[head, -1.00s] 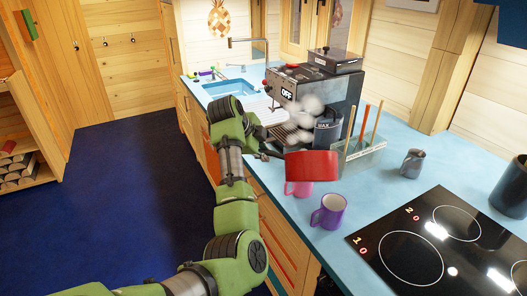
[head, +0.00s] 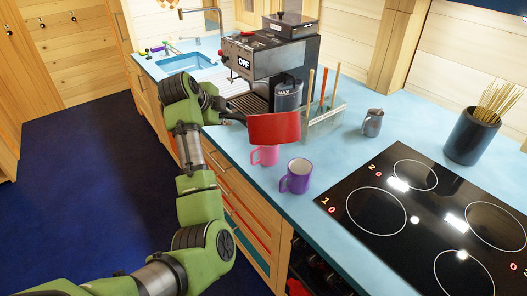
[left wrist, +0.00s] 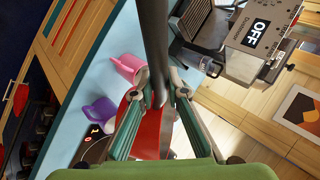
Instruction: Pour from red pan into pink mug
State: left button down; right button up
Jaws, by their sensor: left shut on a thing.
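The red pan (head: 274,128) is held by its dark handle in my left gripper (head: 228,113), which is shut on it. In the head view the pan appears tilted, directly above and partly in front of the pink mug (head: 265,156). Whether it touches the mug, and what is inside either, I cannot tell. In the left wrist view, the dark handle (left wrist: 154,35) passes between the fingers (left wrist: 160,88), and the pink mug (left wrist: 127,66) lies left of them. The right gripper is out of view.
A purple mug (head: 296,177) stands close to the pink mug. Behind are a coffee machine (head: 262,62) and a utensil holder (head: 324,117). A grey pitcher (head: 373,123) and black cooktop (head: 425,215) are to the right. Blue counter (head: 345,150) is bare between them.

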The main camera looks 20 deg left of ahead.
pick_arm(q)
jog(key=shift+r+t, duration=0.5)
jog(key=shift+r, duration=0.45)
jog(key=shift+w, duration=0.1)
notch_tip(320, 180, up, 8)
jog(key=p, duration=0.7)
jog(key=shift+r, duration=0.1)
